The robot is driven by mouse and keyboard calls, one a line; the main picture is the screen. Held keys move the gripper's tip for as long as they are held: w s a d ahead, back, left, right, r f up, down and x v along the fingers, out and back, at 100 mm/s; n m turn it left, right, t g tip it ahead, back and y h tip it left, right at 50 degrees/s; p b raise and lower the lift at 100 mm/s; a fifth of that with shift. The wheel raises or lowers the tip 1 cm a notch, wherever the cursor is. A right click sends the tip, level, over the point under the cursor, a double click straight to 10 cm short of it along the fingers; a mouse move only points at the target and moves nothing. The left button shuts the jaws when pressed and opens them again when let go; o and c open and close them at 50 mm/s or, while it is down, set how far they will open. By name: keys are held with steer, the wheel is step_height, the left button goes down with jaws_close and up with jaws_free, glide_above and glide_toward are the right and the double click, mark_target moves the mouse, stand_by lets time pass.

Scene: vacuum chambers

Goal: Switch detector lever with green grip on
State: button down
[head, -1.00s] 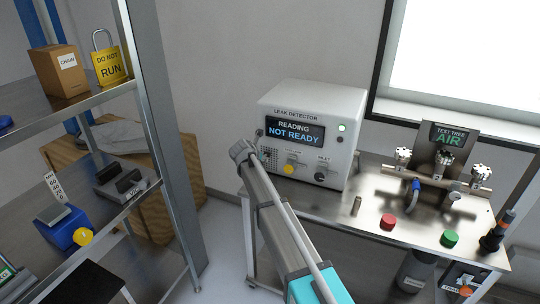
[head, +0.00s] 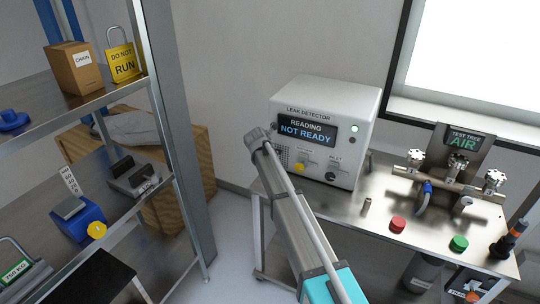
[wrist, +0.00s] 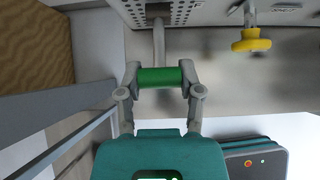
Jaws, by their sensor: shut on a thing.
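The leak detector (head: 362,125) is a pale box at the left end of the steel bench, its display reading NOT READY. In the wrist view, a detector lever with a metal stem (wrist: 158,42) comes from the detector's perforated face (wrist: 172,12). The lever ends in a green grip (wrist: 160,80), set crosswise. My gripper (wrist: 160,73) is shut on the green grip, one finger at each end of it. In the head view my arm hides the lever and the gripper.
A yellow knob (wrist: 251,41) sticks out right of the lever. The bench (head: 355,228) also carries red (head: 397,224) and green (head: 459,243) buttons and a valve assembly (head: 455,186). A metal shelf post (head: 178,130) and wooden crate (head: 190,165) stand at left.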

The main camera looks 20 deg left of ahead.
steer(key=shift+c, duration=1.2)
jaws_free()
steer(key=shift+w+d+f, duration=0.1)
steer(key=shift+d, duration=0.05)
steer(key=shift+s, duration=0.2)
